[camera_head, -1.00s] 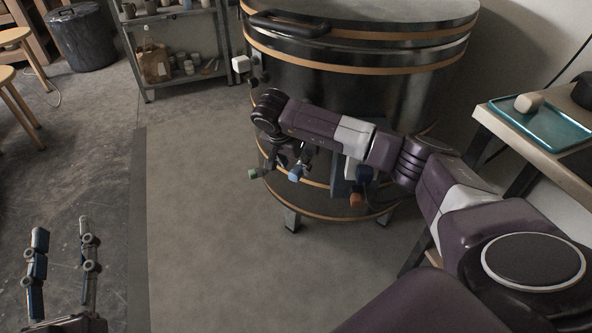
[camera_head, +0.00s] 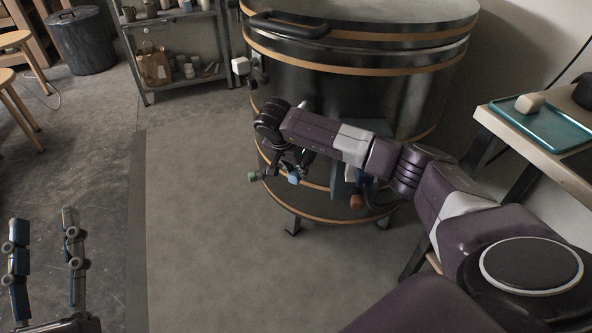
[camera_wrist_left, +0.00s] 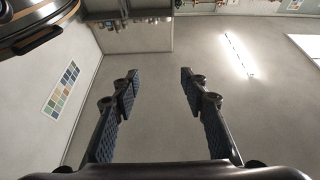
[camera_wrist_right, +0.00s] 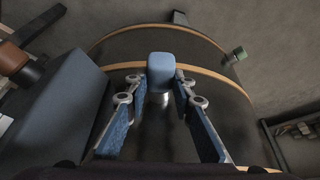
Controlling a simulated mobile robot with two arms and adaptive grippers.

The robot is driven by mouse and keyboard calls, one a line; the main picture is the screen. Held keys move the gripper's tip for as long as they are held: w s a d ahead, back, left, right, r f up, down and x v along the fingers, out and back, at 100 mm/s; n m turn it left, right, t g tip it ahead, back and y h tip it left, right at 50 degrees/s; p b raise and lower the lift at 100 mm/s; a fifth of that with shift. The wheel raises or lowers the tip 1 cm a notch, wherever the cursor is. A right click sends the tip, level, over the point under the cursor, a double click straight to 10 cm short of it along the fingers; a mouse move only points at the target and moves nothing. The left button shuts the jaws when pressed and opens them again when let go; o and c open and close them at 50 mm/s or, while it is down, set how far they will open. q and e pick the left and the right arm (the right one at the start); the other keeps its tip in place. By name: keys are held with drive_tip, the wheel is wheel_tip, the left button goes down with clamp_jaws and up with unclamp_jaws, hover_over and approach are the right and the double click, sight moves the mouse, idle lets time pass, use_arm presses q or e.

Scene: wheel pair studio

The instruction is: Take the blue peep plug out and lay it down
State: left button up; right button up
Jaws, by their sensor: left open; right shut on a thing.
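The blue peep plug (camera_head: 293,178) is on the near side of the dark round kiln (camera_head: 350,95). In the right wrist view the blue plug (camera_wrist_right: 160,72) sits between my right fingertips, with a short metal piece below it. My right gripper (camera_wrist_right: 157,88) is shut on it. I cannot tell how far it sits in the kiln wall. A green plug (camera_head: 254,176) is left of it and an orange-brown plug (camera_head: 357,201) is right of it. My left gripper (camera_head: 45,240) is open and empty at the lower left, away from the kiln.
A blue-grey box (camera_wrist_right: 62,108) stands close beside my right gripper. A white block (camera_head: 240,65) projects from the kiln's left side. A wooden table with a teal tray (camera_head: 545,128) is at the right. Shelves (camera_head: 180,80) stand behind; the floor at centre left is clear.

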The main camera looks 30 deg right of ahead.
sight(293, 180)
drive_tip(key=o, duration=0.4)
clamp_jaws()
use_arm(q)
drive_tip(key=shift+w+f, duration=0.15)
use_arm(e)
drive_tip(key=shift+a, duration=0.1)
drive_tip(key=shift+s+a, duration=0.15)
drive_tip(key=shift+s+a+p, duration=0.25)
drive_tip(key=shift+a+p, duration=0.25)
drive_tip(key=shift+s+a, duration=0.15)
drive_tip(key=shift+a, duration=0.1)
use_arm(q)
wheel_tip(293, 180, down, 9)
drive_tip(key=w+g+y, duration=0.1)
drive_tip(key=g+y, duration=0.1)
drive_tip(key=g, duration=0.2)
drive_tip(key=shift+w+a+g+p, duration=0.2)
drive_tip(key=shift+a+g+p, duration=0.1)
drive_tip(key=shift+a+p, duration=0.1)
use_arm(e)
drive_tip(key=shift+s+a, duration=0.2)
drive_tip(key=shift+a, duration=0.15)
idle(0.3)
use_arm(q)
drive_tip(key=shift+f, duration=0.15)
use_arm(e)
drive_tip(key=shift+a, duration=0.1)
